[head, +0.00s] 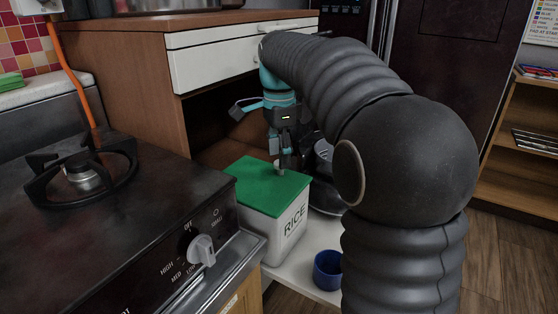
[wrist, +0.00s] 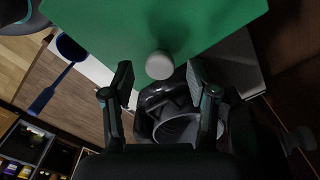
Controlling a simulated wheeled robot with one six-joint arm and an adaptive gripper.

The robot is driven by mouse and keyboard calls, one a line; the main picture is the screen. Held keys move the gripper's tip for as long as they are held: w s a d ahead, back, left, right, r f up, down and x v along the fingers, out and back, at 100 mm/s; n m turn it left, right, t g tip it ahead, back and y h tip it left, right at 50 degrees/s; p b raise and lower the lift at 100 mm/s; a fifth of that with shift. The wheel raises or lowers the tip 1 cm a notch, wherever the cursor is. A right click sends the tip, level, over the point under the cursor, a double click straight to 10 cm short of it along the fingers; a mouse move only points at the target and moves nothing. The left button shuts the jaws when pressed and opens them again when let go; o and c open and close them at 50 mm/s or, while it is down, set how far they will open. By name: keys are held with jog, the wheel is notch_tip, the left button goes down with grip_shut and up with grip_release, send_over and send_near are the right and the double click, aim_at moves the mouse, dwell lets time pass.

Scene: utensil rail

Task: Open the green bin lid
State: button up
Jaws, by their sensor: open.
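The rice bin (head: 270,232) is white with "RICE" on its front and stands on a low shelf. Its green lid (head: 262,186) lies flat on top, closed. A small pale knob (head: 277,165) stands up from the lid; in the wrist view the knob (wrist: 159,65) shows at the lid's (wrist: 150,22) edge nearest the fingers. My gripper (head: 283,150) is above the lid at the knob. In the wrist view my gripper (wrist: 160,78) is open, with one finger on each side of the knob and a gap to both.
A black stove (head: 110,210) with a knob stands at the left, close to the bin. A dark appliance (wrist: 178,110) stands behind the bin. Drawers (head: 240,50) overhang above.

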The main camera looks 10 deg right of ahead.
jog(key=shift+f, duration=0.7)
grip_shut()
